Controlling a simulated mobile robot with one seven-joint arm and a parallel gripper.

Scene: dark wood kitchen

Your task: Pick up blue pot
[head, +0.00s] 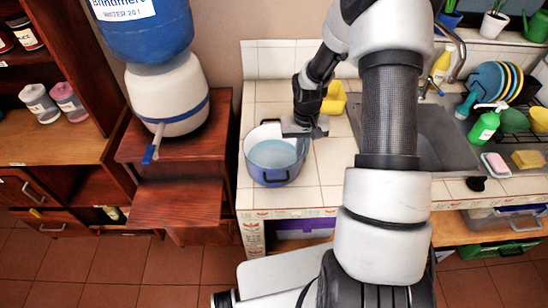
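The blue pot (272,179) stands upright on the white tiled counter, left of my arm. It has a blue outside, a pale inside with a light blue bottom, and small handles at its sides. My gripper (301,130) is at the pot's upper right rim and covers part of that rim. Whether its fingers touch the rim, and whether they are open or shut, is too small to tell.
A water dispenser (168,90) stands on a wooden stand (200,140) at left. A yellow object (334,97) is behind my gripper. The sink (440,140) is at right, with a green bottle (484,126) and a dish rack beyond. Tiles (322,185) right of the pot are clear.

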